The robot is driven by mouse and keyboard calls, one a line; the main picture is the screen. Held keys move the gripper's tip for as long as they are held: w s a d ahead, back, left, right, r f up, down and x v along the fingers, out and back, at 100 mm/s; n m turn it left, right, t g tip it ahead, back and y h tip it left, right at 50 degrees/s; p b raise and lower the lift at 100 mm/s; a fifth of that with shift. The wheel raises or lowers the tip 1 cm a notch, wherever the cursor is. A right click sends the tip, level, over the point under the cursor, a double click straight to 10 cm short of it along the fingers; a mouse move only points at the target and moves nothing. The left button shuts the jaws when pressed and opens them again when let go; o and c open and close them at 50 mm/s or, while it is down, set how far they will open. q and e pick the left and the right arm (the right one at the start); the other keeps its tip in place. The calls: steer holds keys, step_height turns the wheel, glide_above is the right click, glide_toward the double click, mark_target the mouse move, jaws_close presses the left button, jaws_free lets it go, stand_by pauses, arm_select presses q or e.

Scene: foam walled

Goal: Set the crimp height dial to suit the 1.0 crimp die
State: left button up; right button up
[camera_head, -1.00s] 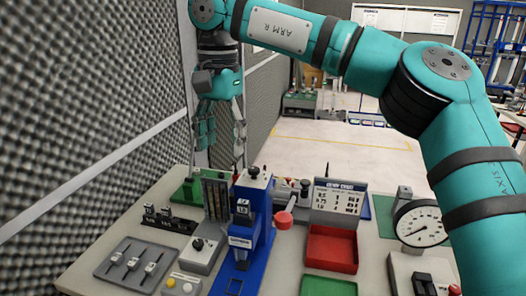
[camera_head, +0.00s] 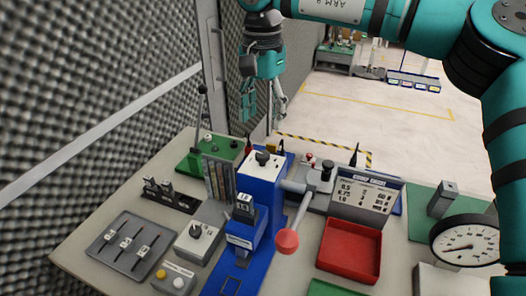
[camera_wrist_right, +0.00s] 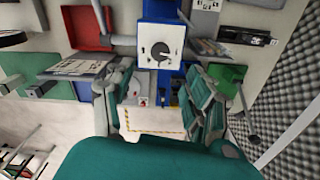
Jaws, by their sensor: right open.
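The blue crimp press (camera_head: 262,190) stands on the bench. On its top is a dial with a black knob (camera_head: 262,158) on a white face. In the right wrist view this dial (camera_wrist_right: 160,52) shows with marks round its knob, too small to read. A dark numbered block (camera_head: 244,205) sits at the press front; its number is hard to read. A chart (camera_head: 366,195) with rows 0.5, 0.75 and 1.0 stands to the right; its other entries are unclear. My right gripper (camera_head: 264,106) is open and empty, above and behind the press. My left gripper is not in view.
The press lever with a red ball (camera_head: 287,240) sticks out to the right. A red tray (camera_head: 350,251), a gauge (camera_head: 466,241), a grey knob box (camera_head: 196,241), a dark rack with small blocks (camera_head: 171,196) and a grey tray (camera_head: 124,246) surround it. A foam wall (camera_head: 90,100) bounds the left.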

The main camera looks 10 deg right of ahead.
mark_target(263, 154)
step_height(263, 154, down, 10)
steer(key=shift+w+r+p, duration=0.1)
steer(key=shift+r+p, duration=0.15)
steer(key=shift+p, duration=0.5)
steer(key=shift+f, duration=0.55)
jaws_close()
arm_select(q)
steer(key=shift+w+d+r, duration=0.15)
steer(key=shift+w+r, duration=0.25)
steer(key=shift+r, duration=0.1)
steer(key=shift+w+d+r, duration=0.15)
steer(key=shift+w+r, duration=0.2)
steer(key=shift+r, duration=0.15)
